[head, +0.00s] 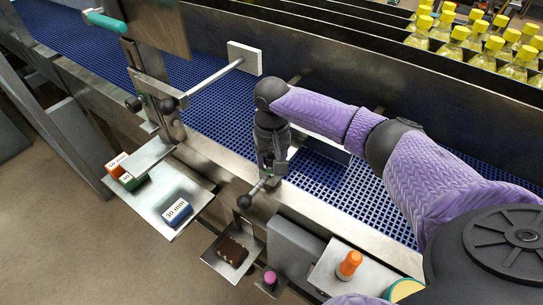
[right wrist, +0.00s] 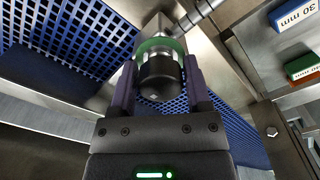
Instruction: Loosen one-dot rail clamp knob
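In the right wrist view a black knob (right wrist: 158,78) with a green band sits between the two fingers of my right gripper (right wrist: 158,85). The fingers flank it closely and appear to press on both sides. A metal rod runs off behind it. No dot mark can be read on the knob. In the head view my right gripper (head: 270,160) points down at the near rail of the blue belt and hides most of the clamp there. A black ball-ended rod (head: 245,201) sticks out beside it. Another rail clamp (head: 168,112), with black knobs, stands farther left. My left gripper is not in view.
The left clamp's rod carries a white block (head: 244,58) over the belt (head: 212,103). A tray (head: 152,200) holds blue, green and orange spacer blocks. Small trays with a brown bar (head: 232,251), pink piece (head: 270,278) and orange bottle (head: 349,264) sit along the front. Yellow-capped bottles (head: 461,40) stand behind.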

